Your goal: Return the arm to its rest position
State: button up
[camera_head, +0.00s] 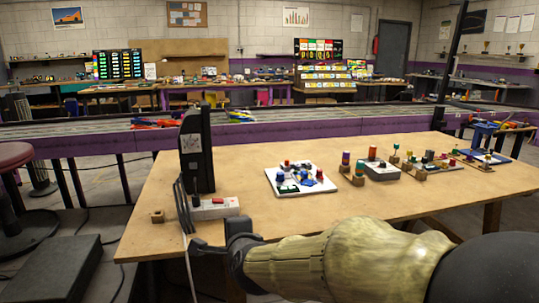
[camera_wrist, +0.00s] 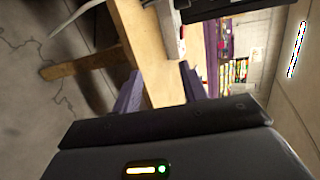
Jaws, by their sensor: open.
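My gripper (camera_wrist: 160,87) shows in the wrist view with its two dark fingers apart and nothing between them. In the head view my gripper (camera_head: 218,238) is at the end of my arm, by the front left part of the wooden table (camera_head: 285,221). My arm lies low across the bottom right, along the table's front edge. Part of the gripper is hidden behind its own body. In the wrist view the table edge (camera_wrist: 140,36) lies beyond the fingers, and the picture is turned sideways.
A white power strip (camera_head: 215,208) and a tall black panel (camera_head: 197,150) stand near the gripper, with cables hanging over the edge. A white board (camera_head: 300,190) with coloured knobs and several small parts lie further right. A dark red stool (camera_head: 14,156) is at the left.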

jog(key=s+d+f+n+g+h+p, duration=0.25)
jog(key=s+d+f+n+g, duration=0.4)
jog(key=d, duration=0.55)
jog(key=s+d+f+n+g+h+p, duration=0.2)
jog(key=s+d+f+n+g+p, duration=0.1)
jog(key=s+d+f+n, duration=0.65)
notch_tip(320, 180, up, 41)
jog(key=d+m+p, duration=0.1)
jog(key=d+p, duration=0.1)
jog(key=p, duration=3.5)
jog(key=shift+d+f, duration=0.2)
jog(key=shift+s+g, duration=0.1)
jog(key=shift+g, duration=0.15)
